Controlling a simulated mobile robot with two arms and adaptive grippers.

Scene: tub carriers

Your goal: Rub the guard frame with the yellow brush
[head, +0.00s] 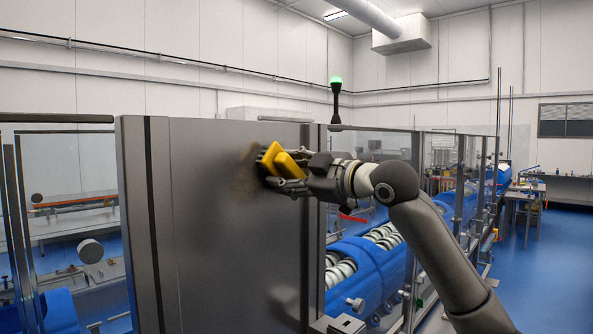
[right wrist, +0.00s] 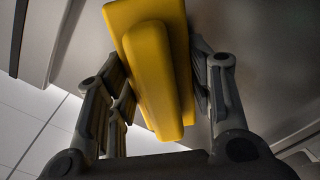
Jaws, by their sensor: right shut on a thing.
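The yellow brush (head: 287,163) is in my right gripper (head: 283,172), which is shut on it. In the head view the brush's dark bristle side is against or very close to the grey panel of the guard frame (head: 215,230). A brownish smudge shows on the panel around the brush, and a fainter dark patch shows lower right. In the right wrist view the yellow brush (right wrist: 155,70) sits between the two fingers, with the grey panel behind it. Whether the bristles touch the panel cannot be told for sure. My left gripper is out of view.
Behind the guard, a blue machine cover (head: 365,270) with white rollers runs along the line. A black post with a green lamp (head: 335,82) stands on the guard. Clear panels flank the grey panel. Blue floor (head: 550,265) is free at the right.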

